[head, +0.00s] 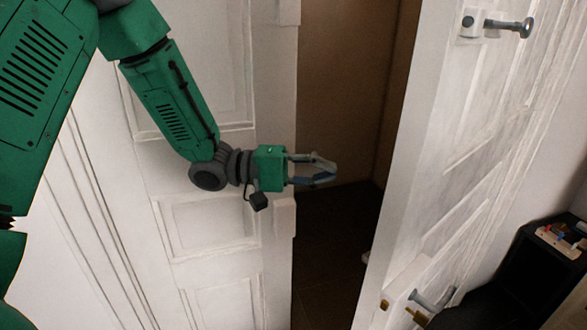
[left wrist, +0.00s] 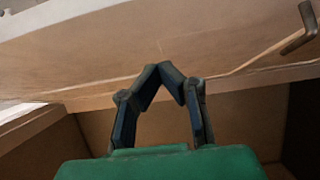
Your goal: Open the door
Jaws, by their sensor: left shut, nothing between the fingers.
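A white panelled door (head: 450,150) stands at an angle on the right of the head view, with a metal lever handle (head: 512,26) near its top right. A second white panelled leaf (head: 205,225) is on the left, behind my left arm. A tall dark gap lies between them. My left gripper (head: 333,172) points right into this gap. Its fingers are shut and empty, apart from the right door's edge. In the left wrist view the fingertips (left wrist: 160,70) meet below a pale panel (left wrist: 140,40), with a dark handle (left wrist: 300,28) at upper right. My right gripper is not in view.
Brown walls (head: 340,90) and a dark floor (head: 325,255) show through the gap. A metal handle with brass-coloured parts (head: 432,302) is at the lower right. A black unit (head: 540,265) with small coloured items stands at the right edge.

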